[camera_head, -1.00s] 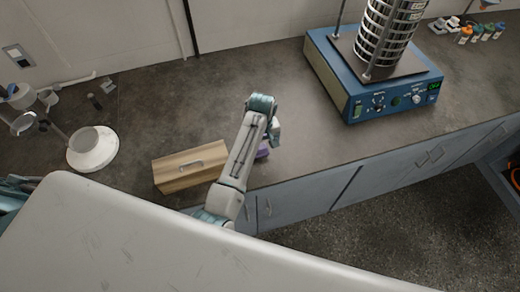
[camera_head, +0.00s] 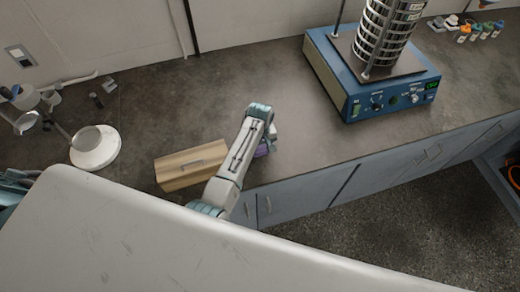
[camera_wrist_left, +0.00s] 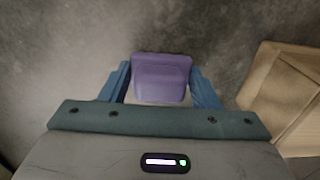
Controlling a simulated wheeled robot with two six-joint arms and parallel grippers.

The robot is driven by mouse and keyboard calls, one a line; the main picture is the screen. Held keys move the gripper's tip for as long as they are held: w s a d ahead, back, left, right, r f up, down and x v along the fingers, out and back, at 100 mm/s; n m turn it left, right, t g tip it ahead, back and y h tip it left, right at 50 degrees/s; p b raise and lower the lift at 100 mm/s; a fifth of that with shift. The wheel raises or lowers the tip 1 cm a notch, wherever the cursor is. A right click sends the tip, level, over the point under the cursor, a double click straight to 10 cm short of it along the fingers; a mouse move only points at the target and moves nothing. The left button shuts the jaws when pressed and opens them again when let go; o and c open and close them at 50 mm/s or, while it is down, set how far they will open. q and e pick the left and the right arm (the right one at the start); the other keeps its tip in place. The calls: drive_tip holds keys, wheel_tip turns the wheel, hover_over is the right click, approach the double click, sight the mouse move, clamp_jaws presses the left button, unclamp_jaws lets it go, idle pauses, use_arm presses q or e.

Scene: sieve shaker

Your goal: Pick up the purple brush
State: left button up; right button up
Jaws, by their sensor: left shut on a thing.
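The purple brush (camera_head: 263,149) shows in the head view at the front of the bench, partly hidden by my left arm. In the left wrist view its purple block (camera_wrist_left: 161,77) fills the space between the two blue fingers. My left gripper (camera_wrist_left: 160,84) is shut on it, one finger against each side. In the head view the gripper (camera_head: 270,138) is mostly behind my forearm. I cannot tell whether the brush touches the bench. My right gripper is not in view.
A blue sieve shaker (camera_head: 370,105) stands at the back right. A round white base (camera_head: 95,148) is at the left. The bench between is clear.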

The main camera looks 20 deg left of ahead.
use_arm(q)
wheel_tip(320, 180, up, 8)
drive_tip(key=b, duration=0.3)
drive_tip(key=shift+r, duration=1)
drive_tip(key=shift+o, duration=1.1)
drive_tip(key=shift+c, duration=0.4)
drive_tip(key=shift+f, duration=0.1)
